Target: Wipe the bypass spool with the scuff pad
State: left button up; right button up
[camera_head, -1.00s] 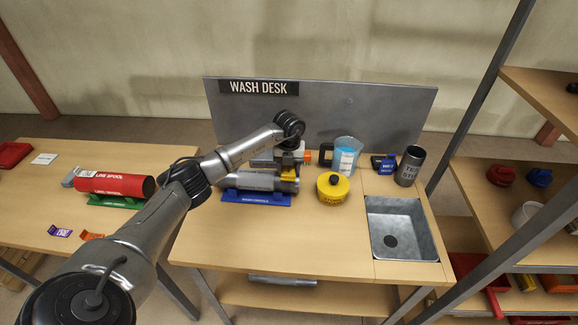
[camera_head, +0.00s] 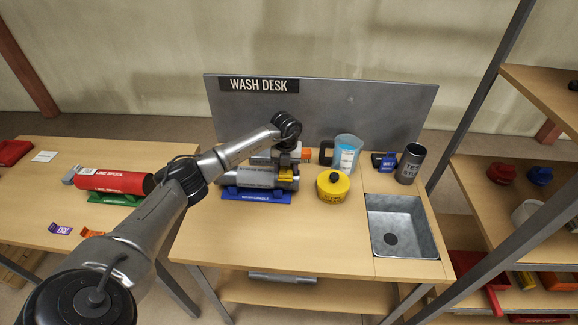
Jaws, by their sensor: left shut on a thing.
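The bypass spool appears to be the grey metal cylinder (camera_head: 246,177) lying on its side in a blue cradle (camera_head: 256,196) on the wash desk. My left gripper (camera_head: 286,167) is over the spool's right end, pointing down and shut on a small yellow piece, apparently the scuff pad (camera_head: 286,173). The pad looks to be at the spool's upper surface; whether it touches cannot be told. The gripper hides part of that end. My right gripper is not in view.
A yellow round container (camera_head: 332,186), a blue-filled jug (camera_head: 346,154), a dark cup (camera_head: 409,164) and a sink (camera_head: 397,228) are to the right. A red spool (camera_head: 112,180) lies on the left table. The desk's front is clear.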

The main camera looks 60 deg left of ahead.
pick_arm(q)
jog(key=shift+s+a+r, duration=0.1)
jog(key=shift+s+a, duration=0.4)
jog(key=shift+s, duration=0.1)
jog(key=shift+w+d, duration=0.75)
jog(key=shift+w, duration=0.2)
jog(key=shift+s+a+p, duration=0.3)
jog(key=shift+s+p, duration=0.05)
jog(key=shift+s, duration=0.05)
jog(key=shift+s+a+f, duration=0.2)
jog(key=shift+s+a, duration=0.25)
jog(key=shift+s, duration=0.1)
jog(key=shift+w+d+p, duration=0.3)
jog(key=shift+w+d, duration=0.55)
jog(key=shift+w, duration=0.05)
jog(key=shift+s+a+r+p, duration=0.15)
jog(key=shift+s+a+p, duration=0.2)
jog(key=shift+s+a, duration=0.5)
jog(key=shift+w+d, duration=0.75)
jog(key=shift+w, duration=0.2)
